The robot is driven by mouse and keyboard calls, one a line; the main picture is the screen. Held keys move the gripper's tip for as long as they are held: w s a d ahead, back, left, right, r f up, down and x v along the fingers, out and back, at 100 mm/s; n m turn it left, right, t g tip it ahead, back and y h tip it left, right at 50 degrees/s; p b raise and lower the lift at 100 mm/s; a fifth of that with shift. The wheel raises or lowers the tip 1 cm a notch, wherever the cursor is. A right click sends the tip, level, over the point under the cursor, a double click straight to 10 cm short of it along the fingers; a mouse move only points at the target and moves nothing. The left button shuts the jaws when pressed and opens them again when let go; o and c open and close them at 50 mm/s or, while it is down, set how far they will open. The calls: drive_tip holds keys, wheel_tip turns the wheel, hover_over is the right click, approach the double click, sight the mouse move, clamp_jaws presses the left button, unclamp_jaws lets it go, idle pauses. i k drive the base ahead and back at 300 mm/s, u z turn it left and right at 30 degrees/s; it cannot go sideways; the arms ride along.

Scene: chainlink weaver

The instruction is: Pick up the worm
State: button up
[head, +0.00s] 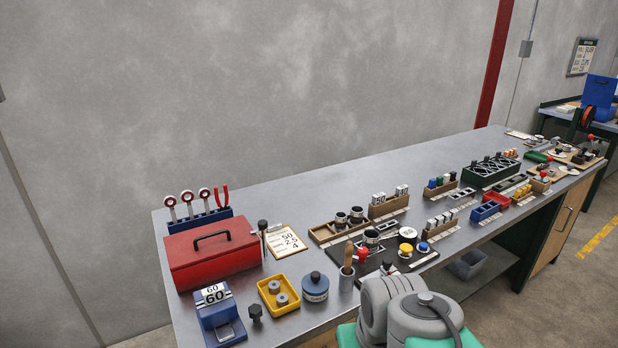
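I cannot make out with certainty which item is the worm; many of the parts on the long grey workbench (330,195) are too small to tell. A dark bolt-like piece (255,312) stands near the bench's left front, between a blue block labelled 60 (217,318) and a yellow tray (279,293). A slim dark upright tool (263,238) is beside the red toolbox (212,252). My gripper is not in view.
The back strip of the bench is clear.

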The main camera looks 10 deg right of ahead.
sight(370, 241)
drive_tip(key=z, duration=2.2)
drive_tip(key=i, duration=1.3)
drive_tip(key=u, duration=3.45)
drive_tip(key=i, duration=0.5)
drive_tip(key=z, duration=0.05)
